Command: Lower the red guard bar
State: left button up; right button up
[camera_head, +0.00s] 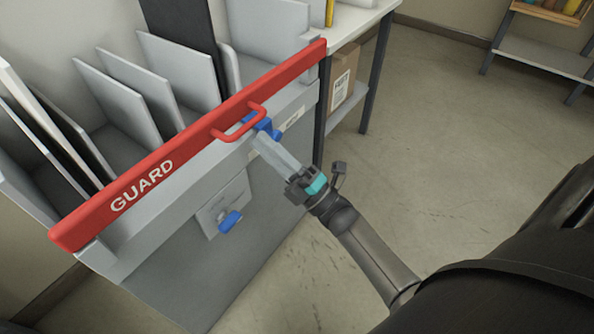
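The red guard bar (190,146), lettered GUARD, runs diagonally across the front top edge of a grey machine. It is up along the tops of the slots. A red loop handle (226,137) sticks out from its middle. My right gripper (262,125), with blue fingertips, reaches in from the lower right and is at the right part of the handle. One fingertip shows on the far side of the handle's grip and one on the near side. Whether they press on it is not clear. My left gripper is not in view.
Grey upright panels (113,103) stand in the machine behind the bar. A blue knob (230,222) sits on a plate on its front. A table (362,17) with a cardboard box (343,76) below stands to the right. The floor (450,130) at right is clear up to a shelf (545,57).

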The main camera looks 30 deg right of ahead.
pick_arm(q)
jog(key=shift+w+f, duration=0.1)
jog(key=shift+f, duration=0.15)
pick_arm(e)
jog(key=v, duration=1)
